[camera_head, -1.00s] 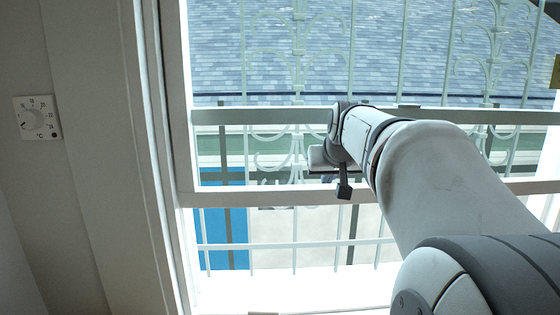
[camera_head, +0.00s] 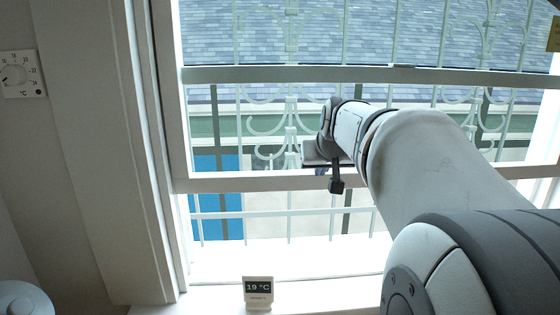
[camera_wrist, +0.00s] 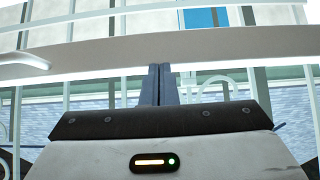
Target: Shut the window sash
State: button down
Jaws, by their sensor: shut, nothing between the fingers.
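The window sash's white lower rail (camera_head: 255,182) crosses the lower part of the opening. An open gap lies between this rail and the sill (camera_head: 215,296). My gripper (camera_head: 325,166) is at the middle of the rail, just at its upper edge in the head view. In the wrist view my two dark fingers (camera_wrist: 158,85) are closed together with nothing between them. Their tips meet the edge of the rail (camera_wrist: 235,45); whether they press on it I cannot tell. A pale curved handle-like piece (camera_wrist: 25,63) shows on the rail at left.
A second white rail (camera_head: 260,74) crosses higher up. A metal grille (camera_head: 290,125) stands outside. A small thermometer (camera_head: 258,292) stands on the sill below. A thermostat dial (camera_head: 20,74) is on the left wall, and a rounded white object (camera_head: 22,299) is at bottom left.

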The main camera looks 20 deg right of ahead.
notch_tip(320, 180, down, 27)
jog(key=b, duration=1.7)
jog(key=shift+f+b, duration=0.2)
jog(key=shift+b, duration=0.1)
jog(key=w+d+r+p+v, duration=0.15)
jog(key=p+v, duration=0.45)
jog(key=v, duration=0.7)
jog(key=s+a+r+n+g+y+p, duration=0.1)
jog(key=s+a+r+g+p, duration=0.1)
jog(key=s+a+p, duration=0.5)
jog(key=s+a+r+n+g+y+p, duration=0.1)
jog(key=s+a+g+p, duration=0.3)
jog(key=s+a+p, duration=0.4)
jog(key=r+n+p, duration=0.1)
jog(key=p, duration=0.6)
jog(key=c, duration=2.2)
grip_release()
jog(key=shift+s, duration=0.1)
